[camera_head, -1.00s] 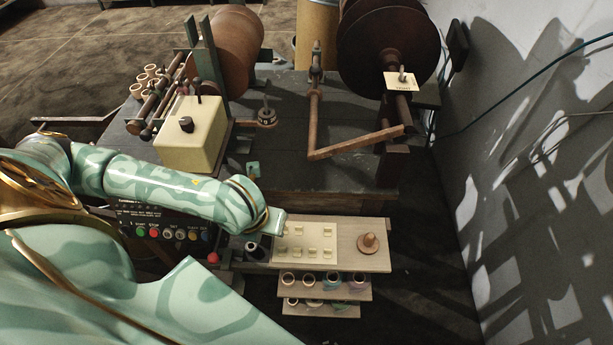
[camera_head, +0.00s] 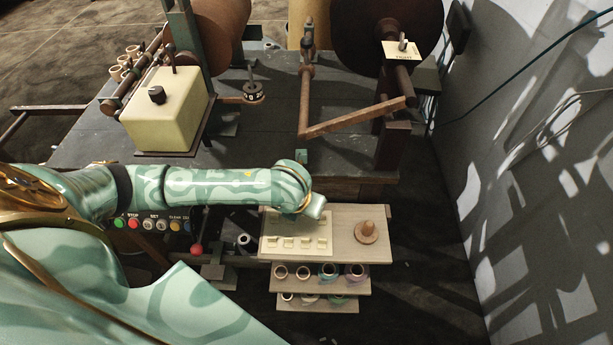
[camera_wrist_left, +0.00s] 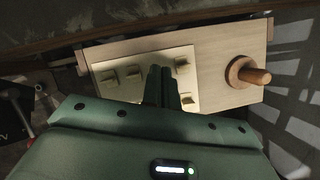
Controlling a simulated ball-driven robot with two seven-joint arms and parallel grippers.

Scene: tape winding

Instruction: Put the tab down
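Several small cream tabs (camera_head: 289,243) stand on a cream board (camera_head: 268,228) on the wooden shelf. They also show in the left wrist view (camera_wrist_left: 134,76), on both sides of my fingers. My left gripper (camera_wrist_left: 162,72) is over the board with its two dark fingers close together, pointing at the tab area. I see no tab between the fingers; their tips hide what is right behind them. In the head view my left gripper (camera_head: 314,208) is above the board's upper right part, and the arm hides the back row. My right gripper is not in view.
A wooden peg on a round base (camera_head: 367,232) stands right of the board. Lower racks (camera_head: 320,286) hold several rings. A button panel with a red knob (camera_head: 197,249) is at left. The workbench (camera_head: 270,140) with a cream box (camera_head: 165,110) lies behind.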

